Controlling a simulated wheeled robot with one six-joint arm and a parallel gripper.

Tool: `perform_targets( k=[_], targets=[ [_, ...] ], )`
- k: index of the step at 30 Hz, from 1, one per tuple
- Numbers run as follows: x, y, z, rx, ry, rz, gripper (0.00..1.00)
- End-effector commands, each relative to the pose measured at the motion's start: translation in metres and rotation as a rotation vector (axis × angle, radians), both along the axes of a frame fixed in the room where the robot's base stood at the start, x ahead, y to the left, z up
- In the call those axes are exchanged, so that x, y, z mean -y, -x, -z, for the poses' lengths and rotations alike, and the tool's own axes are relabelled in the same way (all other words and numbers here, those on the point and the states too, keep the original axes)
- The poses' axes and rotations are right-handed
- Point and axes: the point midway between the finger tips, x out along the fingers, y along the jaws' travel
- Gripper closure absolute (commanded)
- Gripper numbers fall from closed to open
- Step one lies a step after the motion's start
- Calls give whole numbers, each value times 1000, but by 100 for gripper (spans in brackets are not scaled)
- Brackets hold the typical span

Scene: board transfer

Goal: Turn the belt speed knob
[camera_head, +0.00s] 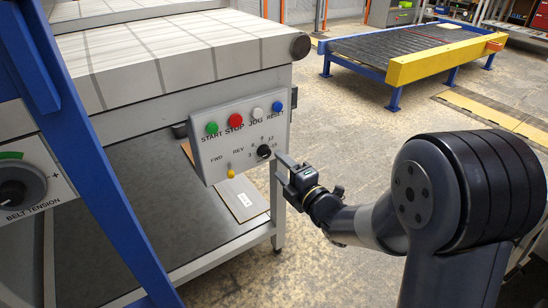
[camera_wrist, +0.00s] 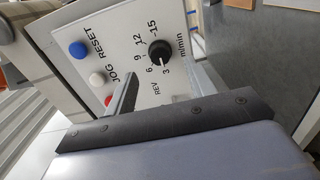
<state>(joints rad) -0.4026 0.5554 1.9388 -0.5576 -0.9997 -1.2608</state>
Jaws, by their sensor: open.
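The belt speed knob (camera_head: 264,151) is a small black dial on a pale control panel (camera_head: 212,158) at the conveyor's side. In the wrist view the knob (camera_wrist: 159,52) has a scale from 3 to 15 m/min around it, and its white mark points towards the low end, near 3. My gripper (camera_head: 280,167) is open and empty, just right of the knob. In the wrist view its fingers (camera_wrist: 162,80) stand apart, with the knob between and beyond their tips; whether either finger touches it I cannot tell.
Green, red, white and blue buttons (camera_head: 236,121) line the panel's top, and a yellow FWD/REV switch (camera_head: 231,173) sits below. A blue and yellow conveyor (camera_head: 420,60) stands behind.

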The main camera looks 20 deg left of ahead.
Motion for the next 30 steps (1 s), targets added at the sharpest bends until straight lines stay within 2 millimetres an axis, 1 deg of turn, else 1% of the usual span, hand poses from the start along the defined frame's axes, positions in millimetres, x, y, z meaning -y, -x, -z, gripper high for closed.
perform_targets(
  k=[1, 6, 12, 23, 26, 30],
  targets=[
    [9, 6, -2, 0, 1, 2, 48],
    [29, 24, -1, 0, 0, 1, 48],
    [39, 33, -1, 1, 0, -1, 48],
    [39, 33, 0, 1, 0, -2, 48],
    [34, 30, 0, 3, 0, -2, 48],
    [20, 18, 2, 3, 0, -4, 48]
  ],
)
